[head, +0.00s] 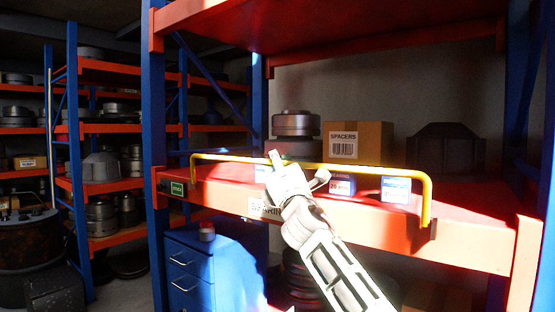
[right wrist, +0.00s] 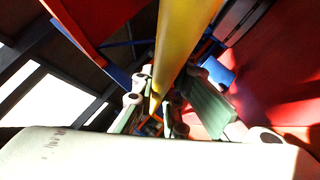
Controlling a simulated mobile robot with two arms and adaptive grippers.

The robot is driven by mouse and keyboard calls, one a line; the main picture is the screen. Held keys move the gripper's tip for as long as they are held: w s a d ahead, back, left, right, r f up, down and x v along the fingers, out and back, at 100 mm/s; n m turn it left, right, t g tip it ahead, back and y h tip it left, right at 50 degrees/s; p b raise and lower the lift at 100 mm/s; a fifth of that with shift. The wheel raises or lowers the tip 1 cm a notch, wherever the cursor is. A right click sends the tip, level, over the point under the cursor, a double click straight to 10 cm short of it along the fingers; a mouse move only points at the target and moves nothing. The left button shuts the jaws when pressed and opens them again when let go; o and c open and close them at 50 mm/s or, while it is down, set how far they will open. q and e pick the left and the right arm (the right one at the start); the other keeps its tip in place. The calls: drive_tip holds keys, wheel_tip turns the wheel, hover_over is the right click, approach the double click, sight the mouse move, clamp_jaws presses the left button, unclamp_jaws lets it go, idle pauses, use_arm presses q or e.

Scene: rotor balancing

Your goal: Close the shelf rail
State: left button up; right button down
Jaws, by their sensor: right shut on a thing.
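The shelf rail (head: 365,169) is a yellow bar with bent-down ends, spanning the front of the red shelf (head: 455,222) in the head view. It runs level, above the shelf's front edge. My right gripper (head: 275,163) is shut on the rail left of its middle. In the right wrist view the yellow rail (right wrist: 184,40) passes between the fingers of my right gripper (right wrist: 165,105). The far fingertips are partly hidden by the rail. My left gripper is not in view.
On the shelf stand a SPACERS box (head: 360,142), stacked metal discs (head: 295,124) and small blue-white boxes (head: 396,189). A blue drawer cabinet (head: 205,262) stands below left. More racks stand at left.

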drive_tip(key=shift+w+f, duration=0.15)
drive_tip(key=shift+f, duration=0.35)
drive_tip(key=c, duration=2.3)
unclamp_jaws()
drive_tip(key=o, duration=0.5)
drive_tip(key=shift+d+r, duration=0.1)
drive_tip(key=shift+d, duration=0.1)
drive_tip(key=shift+o, duration=0.2)
drive_tip(key=shift+a+r, duration=0.1)
drive_tip(key=shift+r, duration=0.05)
drive_tip(key=v, duration=1.2)
drive_tip(key=shift+w+f, duration=0.1)
drive_tip(key=shift+f, duration=0.1)
